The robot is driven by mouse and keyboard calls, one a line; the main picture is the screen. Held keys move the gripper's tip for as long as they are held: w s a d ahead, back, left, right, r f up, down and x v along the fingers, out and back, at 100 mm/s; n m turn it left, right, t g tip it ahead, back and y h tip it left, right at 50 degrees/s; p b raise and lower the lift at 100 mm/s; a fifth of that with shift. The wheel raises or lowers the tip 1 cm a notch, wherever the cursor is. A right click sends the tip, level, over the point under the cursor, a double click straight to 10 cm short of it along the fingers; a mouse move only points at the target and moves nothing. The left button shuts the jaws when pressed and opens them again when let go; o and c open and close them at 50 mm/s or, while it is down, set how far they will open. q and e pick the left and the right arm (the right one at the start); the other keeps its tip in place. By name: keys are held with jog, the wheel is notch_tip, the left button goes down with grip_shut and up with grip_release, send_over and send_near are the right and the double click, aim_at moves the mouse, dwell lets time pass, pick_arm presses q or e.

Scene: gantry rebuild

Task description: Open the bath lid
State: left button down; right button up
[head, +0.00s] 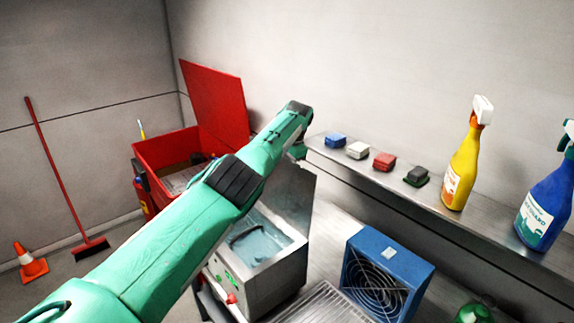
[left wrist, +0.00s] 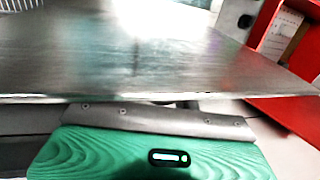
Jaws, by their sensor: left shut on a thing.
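The bath is a steel box (head: 284,272) on the bench in the head view, with bluish liquid visible inside. Its grey metal lid (head: 290,192) stands raised at the back of the bath, partly hidden by my left arm. My left gripper (head: 299,152) is at the lid's upper edge, its fingers mostly hidden behind the green wrist. It is shut on the lid. In the left wrist view the lid's broad metal face (left wrist: 130,65) fills the upper part, above my green gripper body. My right gripper is not in view.
A red bin (head: 165,152) with its lid up stands behind left. A blue fan box (head: 385,275) and a wire rack (head: 325,305) are right of the bath. The shelf (head: 400,190) holds several small blocks, a yellow spray bottle (head: 463,165) and a blue one (head: 546,205).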

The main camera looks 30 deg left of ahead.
pick_arm(q)
jog(key=shift+f, duration=0.2)
jog(key=c, duration=1.1)
grip_release()
jog(key=shift+o, duration=0.2)
jog(key=shift+r, duration=0.15)
jog(key=shift+d+r, duration=0.1)
jog(key=shift+r, duration=0.15)
jog(key=b+v, duration=0.1)
jog(key=v, duration=1.2)
